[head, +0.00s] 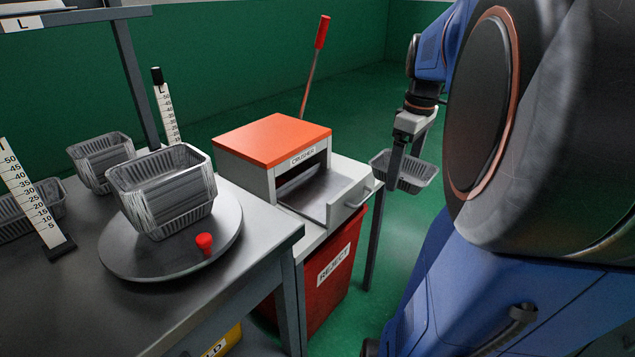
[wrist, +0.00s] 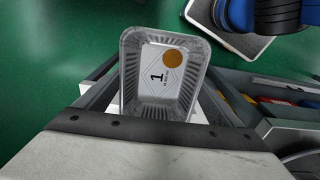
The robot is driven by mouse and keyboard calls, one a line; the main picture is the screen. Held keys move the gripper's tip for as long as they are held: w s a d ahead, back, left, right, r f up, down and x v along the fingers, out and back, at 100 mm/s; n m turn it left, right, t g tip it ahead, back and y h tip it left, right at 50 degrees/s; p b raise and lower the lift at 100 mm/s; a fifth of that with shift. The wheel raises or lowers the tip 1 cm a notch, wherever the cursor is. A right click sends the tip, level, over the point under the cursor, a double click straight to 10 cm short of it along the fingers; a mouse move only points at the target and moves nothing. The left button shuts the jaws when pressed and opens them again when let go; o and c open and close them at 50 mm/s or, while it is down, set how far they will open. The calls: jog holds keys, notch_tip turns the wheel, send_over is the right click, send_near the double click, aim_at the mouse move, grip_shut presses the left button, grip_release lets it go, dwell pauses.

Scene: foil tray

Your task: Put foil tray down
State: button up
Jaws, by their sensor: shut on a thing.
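A silver foil tray (head: 415,174) with a ribbed rim is held by my gripper (head: 405,165), off to the right of the crusher table in the head view. The tray is over the green floor, clear of any surface that I can see.
A stack of foil trays (head: 165,190) stands on a round turntable (head: 125,265) with a red knob (head: 204,242). More stacked trays (head: 100,160) stand behind, near height scales (head: 168,112). An orange-topped crusher (head: 272,140) with an open drawer stands above a red reject bin (head: 330,275).

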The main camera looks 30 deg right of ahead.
jog(key=w+a+f+t+y, duration=0.1)
jog(key=w+a, duration=0.2)
jog(key=w, duration=0.6)
jog(key=w+a+f+t, duration=0.1)
jog(key=w+a, duration=0.3)
jog(key=w, duration=0.6)
jog(key=x, duration=0.6)
jog(key=shift+w+f, duration=0.15)
jog(key=shift+f, duration=0.2)
jog(key=shift+x, duration=1.7)
jog(key=shift+w+f, duration=0.2)
jog(key=shift+w+a+r+g+h, duration=0.1)
jog(key=shift+w+g+h, duration=0.2)
jog(key=shift+g, duration=0.4)
jog(key=shift+w+a+r+g+h, duration=0.1)
jog(key=shift+w+g+h, duration=0.2)
jog(key=shift+g, duration=0.4)
jog(key=shift+s+f, duration=0.15)
jog(key=shift+f, duration=0.7)
jog(key=shift+f, duration=0.15)
